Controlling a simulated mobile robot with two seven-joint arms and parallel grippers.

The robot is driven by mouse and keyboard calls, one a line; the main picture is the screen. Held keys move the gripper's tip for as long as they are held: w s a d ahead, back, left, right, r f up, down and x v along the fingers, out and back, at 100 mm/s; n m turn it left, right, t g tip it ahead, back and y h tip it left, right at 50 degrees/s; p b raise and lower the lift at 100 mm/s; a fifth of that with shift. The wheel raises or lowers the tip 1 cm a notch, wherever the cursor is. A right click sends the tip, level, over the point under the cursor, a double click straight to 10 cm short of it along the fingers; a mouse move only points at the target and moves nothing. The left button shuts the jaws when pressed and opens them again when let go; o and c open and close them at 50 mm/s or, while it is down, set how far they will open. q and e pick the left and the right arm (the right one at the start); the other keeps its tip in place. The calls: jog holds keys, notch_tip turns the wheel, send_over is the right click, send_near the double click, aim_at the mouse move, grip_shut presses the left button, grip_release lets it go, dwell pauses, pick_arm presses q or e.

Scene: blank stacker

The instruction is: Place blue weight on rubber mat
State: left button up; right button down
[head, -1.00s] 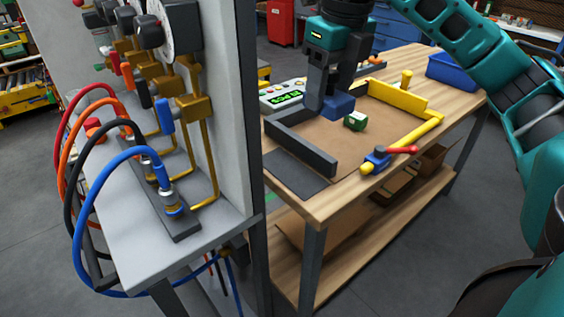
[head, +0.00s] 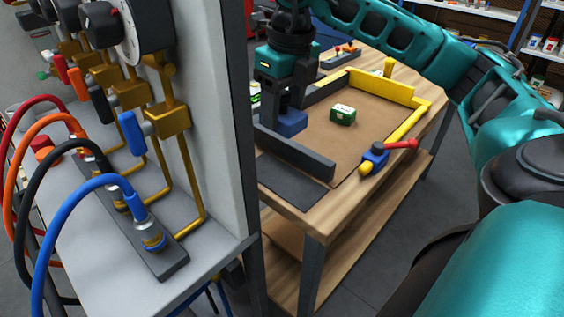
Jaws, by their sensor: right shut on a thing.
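My right gripper (head: 287,98) comes down from above at the table's left part and is shut on the blue weight (head: 290,123). The weight shows just behind the dark grey rail; I cannot tell how high it hangs or whether it touches anything. The rubber mat (head: 293,187), a dark flat sheet, lies at the table's near left corner, in front of that rail. Its visible part is bare, and the panel edge hides its left side. My left gripper is not in view.
A dark grey rail (head: 300,155) stands between weight and mat. A green and white box (head: 342,114) sits on the brown board (head: 365,125), bounded by yellow rails (head: 380,86). A red-handled clamp (head: 378,154) is at the front. The grey panel (head: 215,110) with hoses blocks the left.

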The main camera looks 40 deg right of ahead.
notch_tip(320, 180, down, 7)
jog(key=shift+f+b, duration=0.1)
jog(key=shift+b, duration=0.55)
jog(key=shift+f, duration=0.7)
notch_tip(320, 180, down, 4)
jog(key=shift+r+b, duration=0.1)
jog(key=shift+b, duration=0.4)
jog(key=c, duration=0.6)
grip_release()
jog(key=shift+c, duration=0.2)
